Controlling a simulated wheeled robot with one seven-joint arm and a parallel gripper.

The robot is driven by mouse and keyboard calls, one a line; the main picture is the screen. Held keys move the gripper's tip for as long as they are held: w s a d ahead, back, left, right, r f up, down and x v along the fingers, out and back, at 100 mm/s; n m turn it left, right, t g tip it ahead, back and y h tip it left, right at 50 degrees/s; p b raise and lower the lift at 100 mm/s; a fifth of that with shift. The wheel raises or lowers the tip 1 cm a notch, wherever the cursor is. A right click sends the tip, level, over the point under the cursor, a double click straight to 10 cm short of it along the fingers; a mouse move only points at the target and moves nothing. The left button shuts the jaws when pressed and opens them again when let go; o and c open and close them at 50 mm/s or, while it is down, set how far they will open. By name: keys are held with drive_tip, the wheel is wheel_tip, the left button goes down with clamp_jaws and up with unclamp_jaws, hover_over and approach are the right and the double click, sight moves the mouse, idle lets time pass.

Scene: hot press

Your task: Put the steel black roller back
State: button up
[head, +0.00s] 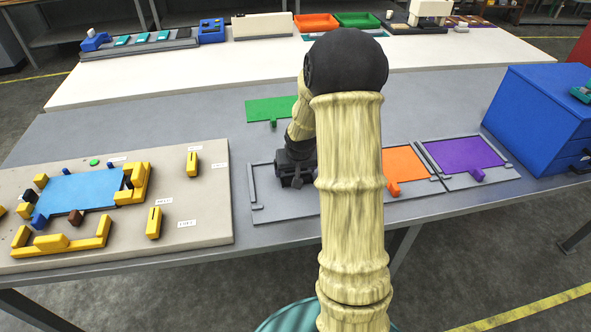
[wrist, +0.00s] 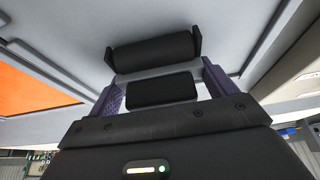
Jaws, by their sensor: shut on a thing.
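In the wrist view the black roller (wrist: 155,50) is a dark cylinder between two dark end brackets, with a black handle block (wrist: 160,91) behind it. My gripper (wrist: 160,80) has its purple fingers on either side of the handle block and is shut on it. Behind the roller is a pale grey surface; I cannot tell whether the roller touches it. In the head view my gripper (head: 296,178) is low over the left part of a grey tray (head: 275,208). The roller cannot be made out there; my dark gripper and pale arm cover that area.
Right of my arm are an orange plate (head: 406,164) and a purple plate (head: 463,154) in grey trays. A green plate (head: 270,109) lies behind. A beige board (head: 205,220) with yellow fixtures and a blue sheet (head: 80,192) is left. A blue drawer cabinet (head: 535,115) stands right.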

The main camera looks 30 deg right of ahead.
drive_tip(key=shift+s+a+f, duration=0.1)
drive_tip(key=shift+s+f, duration=0.15)
drive_tip(key=shift+f, duration=0.35)
drive_tip(key=shift+c, duration=0.8)
drive_tip(key=o, duration=1.2)
drive_tip(key=shift+f, duration=0.1)
drive_tip(key=shift+c, duration=0.2)
drive_tip(key=shift+w+r, duration=0.15)
drive_tip(key=shift+r, duration=0.4)
drive_tip(key=p+v, duration=0.2)
drive_tip(key=v, duration=1)
drive_tip(key=shift+r, duration=0.25)
